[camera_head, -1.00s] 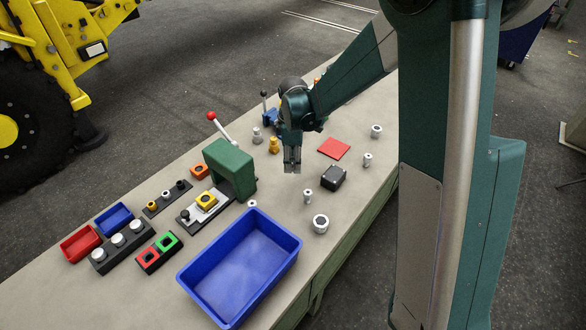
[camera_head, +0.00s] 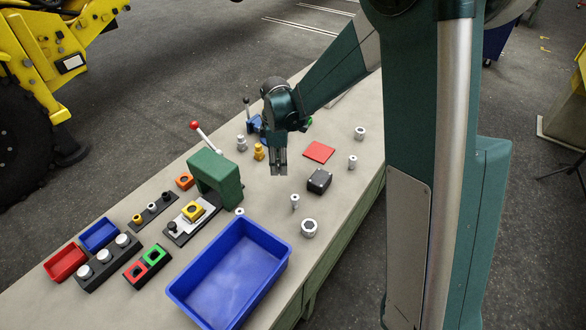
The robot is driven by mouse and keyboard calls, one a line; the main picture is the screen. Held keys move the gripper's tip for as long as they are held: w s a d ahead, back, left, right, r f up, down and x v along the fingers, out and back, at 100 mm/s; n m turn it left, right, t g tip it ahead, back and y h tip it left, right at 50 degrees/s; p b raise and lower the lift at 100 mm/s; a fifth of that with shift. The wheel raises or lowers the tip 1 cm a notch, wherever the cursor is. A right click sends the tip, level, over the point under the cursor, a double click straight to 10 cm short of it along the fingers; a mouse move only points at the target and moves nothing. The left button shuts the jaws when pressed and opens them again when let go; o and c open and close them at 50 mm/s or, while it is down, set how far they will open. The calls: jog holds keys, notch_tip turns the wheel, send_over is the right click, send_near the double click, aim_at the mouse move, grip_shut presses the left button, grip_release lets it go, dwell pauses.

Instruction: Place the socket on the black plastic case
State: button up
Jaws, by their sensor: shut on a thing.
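The black plastic case (camera_head: 319,181) is a small dark box lying on the table, right of my gripper. My gripper (camera_head: 279,171) points down over the table, left of the case and apart from it. Its fingers are close together on a small grey piece, which looks like the socket but is mostly hidden by the fingers. Several loose grey metal cylinders stand nearby, among them one (camera_head: 295,201) below the case and a wider ring-like one (camera_head: 309,228) further to the front.
A red square plate (camera_head: 319,152) lies behind the case. A yellow fitting (camera_head: 259,152) stands left of my gripper. A green press (camera_head: 215,178) with a red-knobbed lever stands further left. A large blue bin (camera_head: 181,291) sits in front. Bare table surrounds the case.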

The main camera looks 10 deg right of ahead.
jog(key=d+r+n+p, duration=0.1)
jog(key=d+r+p, duration=0.1)
jog(key=d, duration=0.5)
jog(key=s+d+r+n+p, duration=0.1)
jog(key=d+r+p, duration=0.2)
jog(key=d, duration=0.5)
jog(key=shift+s+d+r, duration=0.15)
jog(key=shift+s, duration=0.05)
send_over(320, 177)
jog(key=shift+f, duration=2.95)
jog(key=shift+f, duration=0.1)
jog(key=shift+f, duration=2)
jog(key=shift+f+b, duration=0.2)
jog(key=shift+b, duration=0.2)
